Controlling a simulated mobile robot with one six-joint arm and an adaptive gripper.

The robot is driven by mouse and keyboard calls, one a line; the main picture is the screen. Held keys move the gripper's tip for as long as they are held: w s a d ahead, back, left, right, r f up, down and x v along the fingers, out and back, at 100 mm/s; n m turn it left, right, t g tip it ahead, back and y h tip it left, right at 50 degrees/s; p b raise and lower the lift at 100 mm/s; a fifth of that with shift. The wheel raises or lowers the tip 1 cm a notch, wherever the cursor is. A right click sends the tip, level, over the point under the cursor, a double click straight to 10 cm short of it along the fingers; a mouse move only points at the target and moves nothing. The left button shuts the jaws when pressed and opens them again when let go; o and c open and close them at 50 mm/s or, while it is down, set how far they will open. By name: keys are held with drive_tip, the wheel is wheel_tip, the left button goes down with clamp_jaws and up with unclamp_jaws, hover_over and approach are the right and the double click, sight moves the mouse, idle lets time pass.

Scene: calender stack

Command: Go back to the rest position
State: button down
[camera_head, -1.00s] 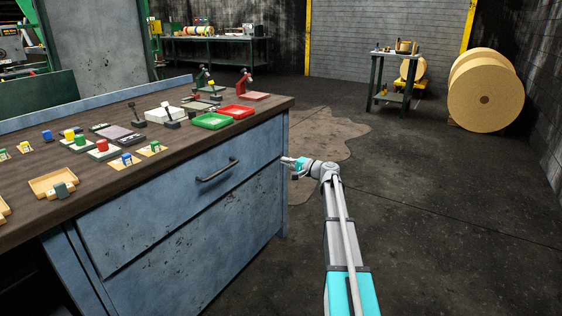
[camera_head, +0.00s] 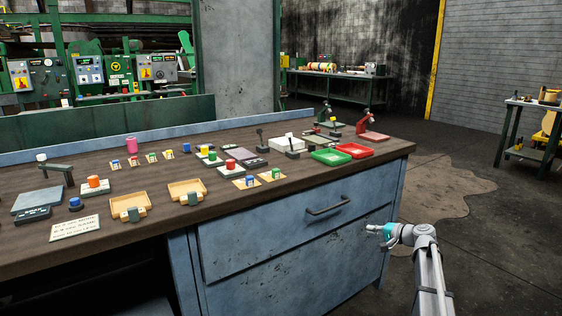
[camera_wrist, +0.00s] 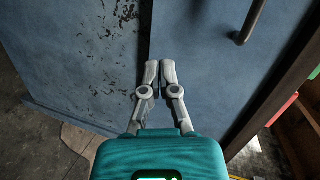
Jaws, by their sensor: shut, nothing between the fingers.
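My gripper (camera_head: 372,229) is at the right front of the blue workbench, beside its drawers and below the tabletop. In the wrist view my gripper (camera_wrist: 159,68) has its two grey fingers together, with nothing between them. Behind the fingers are the blue drawer fronts (camera_wrist: 200,50), and a dark drawer handle (camera_wrist: 248,22) is at the upper right. The arm reaches in from the lower right of the head view. The rest position itself is not marked in view.
The wooden bench top (camera_head: 130,237) holds a red tray (camera_head: 352,150), a green tray (camera_head: 330,157), beige trays (camera_head: 128,204) and several small coloured pieces. The drawer handle (camera_head: 328,207) sticks out near my gripper. Open floor (camera_head: 490,255) lies to the right.

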drive_tip(key=s+a+f+n+g+h, duration=0.25)
drive_tip(key=s+a+f+g, duration=0.2)
drive_tip(key=s+a, duration=0.3)
drive_tip(key=s+a+f+n+g+h, duration=0.1)
drive_tip(key=s+a+f+n+g, duration=0.2)
drive_tip(key=s+a+f, duration=0.35)
drive_tip(key=s+a+n+g+h+p, duration=0.25)
drive_tip(key=s+h, duration=0.45)
drive_tip(key=s, duration=1.2)
wheel_tip(320, 180, up, 36)
drive_tip(key=p, duration=3.6)
drive_tip(key=shift+w+d+r+g, duration=0.15)
drive_tip(key=shift+d+r+g, duration=0.1)
drive_tip(key=shift+d+g, duration=0.05)
